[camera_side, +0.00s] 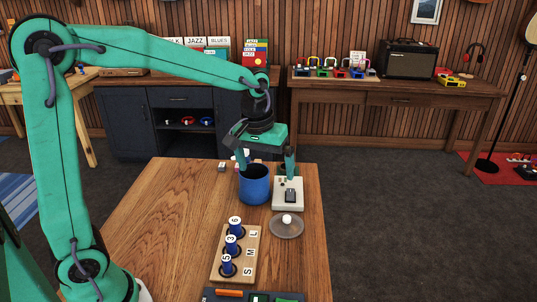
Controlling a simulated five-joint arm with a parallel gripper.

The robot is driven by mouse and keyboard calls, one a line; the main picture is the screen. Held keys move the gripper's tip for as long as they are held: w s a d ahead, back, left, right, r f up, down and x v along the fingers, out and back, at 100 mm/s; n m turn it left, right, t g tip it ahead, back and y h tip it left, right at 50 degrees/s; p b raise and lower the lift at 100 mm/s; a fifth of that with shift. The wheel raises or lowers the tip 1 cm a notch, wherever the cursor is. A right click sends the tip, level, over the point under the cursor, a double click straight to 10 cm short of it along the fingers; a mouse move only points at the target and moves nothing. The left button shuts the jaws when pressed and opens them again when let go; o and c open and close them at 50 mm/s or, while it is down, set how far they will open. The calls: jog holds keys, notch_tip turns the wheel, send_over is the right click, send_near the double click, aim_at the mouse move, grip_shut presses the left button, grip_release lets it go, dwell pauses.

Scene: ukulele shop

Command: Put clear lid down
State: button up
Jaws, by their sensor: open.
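The clear lid (275,229) is a round, see-through disc with a white knob (286,219). It lies flat on the wooden table, in front of a pale box-shaped device (281,204) and to the right of the holder board. My gripper (265,165) is open, with its fingers pointing down over the far part of the table. It is at the blue canister (254,187) and the pale device, behind the lid and apart from it. Its left finger partly hides behind the canister's top area; contact there cannot be told.
A wooden board (220,262) marked S, M, L holds several blue numbered cylinders (232,243). A dark tray (212,296) with coloured pieces sits at the near edge. The table's left side (160,220) is clear.

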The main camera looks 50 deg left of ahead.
jog(key=s+r+m+t, duration=0.2)
jog(key=s, duration=0.7)
jog(key=s+a+r+m+t, duration=0.1)
jog(key=s+r+m, duration=0.1)
jog(key=s, duration=0.7)
jog(key=shift+s+a+m+t, duration=0.2)
jog(key=shift+m+t, duration=0.2)
jog(key=shift+m, duration=0.1)
